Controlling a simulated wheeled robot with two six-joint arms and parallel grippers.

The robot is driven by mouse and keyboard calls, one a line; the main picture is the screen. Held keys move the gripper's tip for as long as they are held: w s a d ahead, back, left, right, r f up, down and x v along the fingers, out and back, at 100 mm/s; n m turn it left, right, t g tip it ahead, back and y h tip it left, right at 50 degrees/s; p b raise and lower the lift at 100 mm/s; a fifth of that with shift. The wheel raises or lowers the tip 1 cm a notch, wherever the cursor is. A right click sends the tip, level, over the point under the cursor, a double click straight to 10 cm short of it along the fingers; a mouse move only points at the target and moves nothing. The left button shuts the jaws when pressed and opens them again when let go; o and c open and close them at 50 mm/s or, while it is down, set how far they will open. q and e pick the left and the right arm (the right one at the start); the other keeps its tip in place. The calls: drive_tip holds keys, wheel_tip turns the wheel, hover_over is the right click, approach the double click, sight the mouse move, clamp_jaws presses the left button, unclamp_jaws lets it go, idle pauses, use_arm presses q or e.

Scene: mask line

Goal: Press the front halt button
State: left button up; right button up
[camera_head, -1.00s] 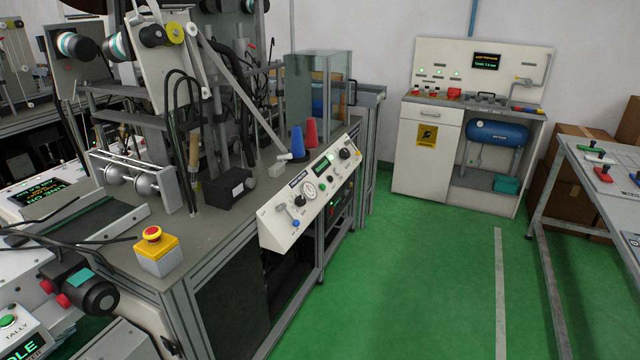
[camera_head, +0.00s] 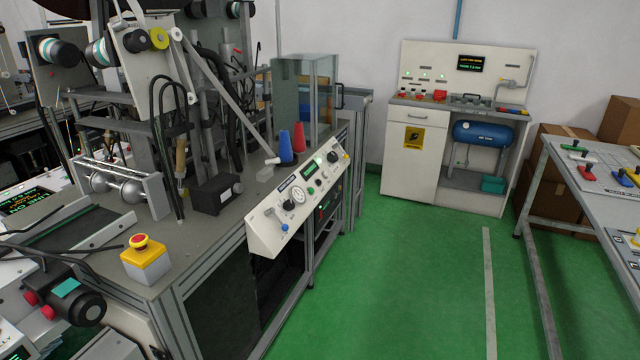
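A halt button (camera_head: 140,241) with a red mushroom head sits on a yellow and grey box (camera_head: 146,266) at the near front corner of the machine table, in the left of the head view. The box stands upright on the grey table top. Neither of my grippers shows in this view, and nothing touches the button.
A sloped control panel (camera_head: 298,195) with knobs and a gauge juts from the machine table's right side. A motor (camera_head: 85,306) and cables lie left of the button. Green floor (camera_head: 400,270) is clear between the machine and a right-hand table (camera_head: 590,215).

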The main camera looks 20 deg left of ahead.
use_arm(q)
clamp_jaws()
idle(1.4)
